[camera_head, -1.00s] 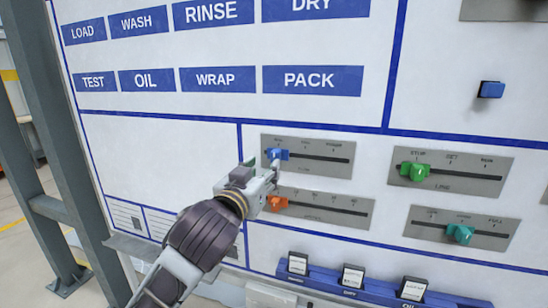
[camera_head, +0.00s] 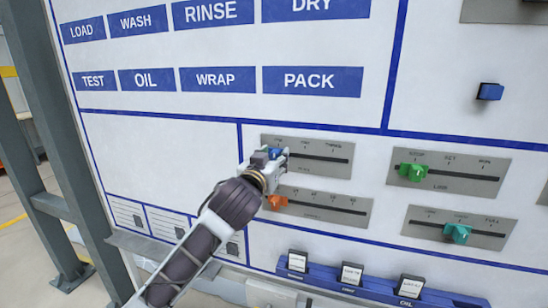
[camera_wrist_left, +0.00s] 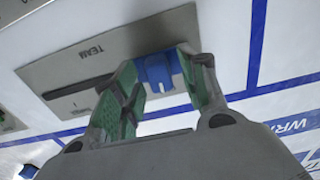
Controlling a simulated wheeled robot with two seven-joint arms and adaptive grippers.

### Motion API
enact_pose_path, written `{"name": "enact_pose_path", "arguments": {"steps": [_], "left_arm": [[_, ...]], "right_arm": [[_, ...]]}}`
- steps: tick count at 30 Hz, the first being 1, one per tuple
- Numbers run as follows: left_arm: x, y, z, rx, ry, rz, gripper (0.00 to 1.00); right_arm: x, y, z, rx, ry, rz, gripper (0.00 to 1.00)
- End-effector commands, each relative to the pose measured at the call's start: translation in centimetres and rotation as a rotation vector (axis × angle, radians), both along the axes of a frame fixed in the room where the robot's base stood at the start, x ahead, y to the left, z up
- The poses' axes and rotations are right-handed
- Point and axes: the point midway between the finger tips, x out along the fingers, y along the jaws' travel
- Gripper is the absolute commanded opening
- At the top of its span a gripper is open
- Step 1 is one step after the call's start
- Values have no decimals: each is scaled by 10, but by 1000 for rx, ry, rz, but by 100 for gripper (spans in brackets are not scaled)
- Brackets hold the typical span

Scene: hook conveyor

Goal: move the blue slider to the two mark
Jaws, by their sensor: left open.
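The blue slider (camera_head: 276,153) sits at the left end of its slot on the upper left grey plate (camera_head: 340,172), by the first mark. The "two" mark is near the middle of that slot. My left gripper (camera_head: 283,158) is at the slider and partly hides it in the head view. In the left wrist view, the blue slider (camera_wrist_left: 156,73) shows between the two open green-padded fingers (camera_wrist_left: 160,80). Whether a pad touches it, I cannot tell. My right gripper is not in view.
An orange slider (camera_head: 276,202) sits just below my left gripper. A green slider (camera_head: 412,172) and a teal slider (camera_head: 457,233) are on plates to the right. A blue block (camera_head: 490,91) stands out at upper right. A blue rack (camera_head: 335,283) with cards runs along the bottom.

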Motion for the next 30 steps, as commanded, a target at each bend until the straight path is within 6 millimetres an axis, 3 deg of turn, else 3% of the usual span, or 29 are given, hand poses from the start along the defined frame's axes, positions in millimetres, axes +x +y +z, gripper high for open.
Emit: {"name": "enact_pose_path", "arguments": {"steps": [11, 21, 30], "left_arm": [[3, -1, 0, 0, 0, 0, 43], [3, -1, 0, 0, 1, 0, 2], [2, -2, 0, 0, 1, 0, 0]], "right_arm": [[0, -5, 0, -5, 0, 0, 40], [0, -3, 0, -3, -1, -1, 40], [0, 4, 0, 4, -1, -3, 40]]}}
